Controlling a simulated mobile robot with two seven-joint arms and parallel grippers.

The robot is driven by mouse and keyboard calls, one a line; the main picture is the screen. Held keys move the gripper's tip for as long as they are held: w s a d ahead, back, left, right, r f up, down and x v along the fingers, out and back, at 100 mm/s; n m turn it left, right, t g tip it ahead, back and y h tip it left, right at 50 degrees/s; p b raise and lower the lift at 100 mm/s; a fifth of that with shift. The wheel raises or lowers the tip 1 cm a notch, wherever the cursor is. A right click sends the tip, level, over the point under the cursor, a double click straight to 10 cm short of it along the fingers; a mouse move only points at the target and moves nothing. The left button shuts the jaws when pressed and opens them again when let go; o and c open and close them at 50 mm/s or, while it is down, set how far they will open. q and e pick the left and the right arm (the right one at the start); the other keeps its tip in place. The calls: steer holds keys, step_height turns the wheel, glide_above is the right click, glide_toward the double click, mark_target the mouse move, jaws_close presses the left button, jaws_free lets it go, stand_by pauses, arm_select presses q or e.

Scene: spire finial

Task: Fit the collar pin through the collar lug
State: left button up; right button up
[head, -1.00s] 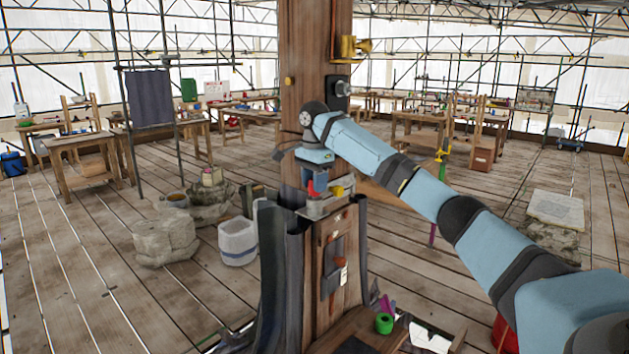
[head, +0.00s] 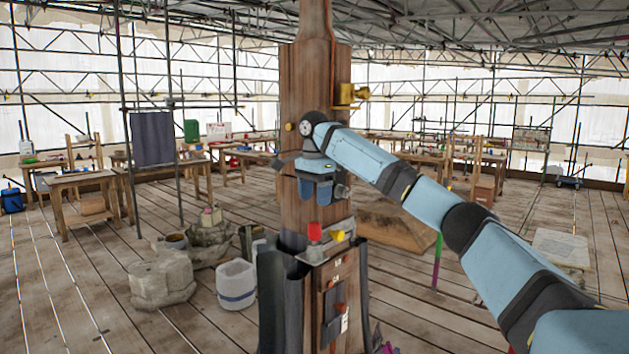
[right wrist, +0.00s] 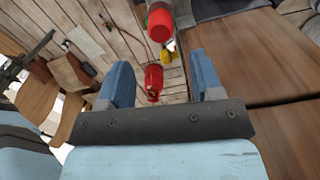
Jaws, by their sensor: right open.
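My right gripper (head: 314,195) is open and empty, pointing down in front of the wooden post (head: 315,85). Below its fingers, apart from them, a red-topped piece (head: 314,231) stands upright on a grey ledge on the post's front. A yellow piece (head: 337,236) sits just right of it. In the right wrist view a red cylinder end (right wrist: 160,25) lies beyond the two blue fingers, with a yellow piece (right wrist: 167,58) and another red piece (right wrist: 153,82) lower down. I cannot tell which part is the collar pin or the collar lug. My left gripper is not in view.
A brass fitting (head: 350,95) sticks out on the post's upper right. Below the ledge, a wooden panel (head: 338,290) carries small red parts. Dark cloth (head: 271,300) hangs beside it.

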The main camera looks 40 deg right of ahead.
step_height(320, 180, up, 4)
steer(key=shift+r, duration=0.1)
stand_by(0.4)
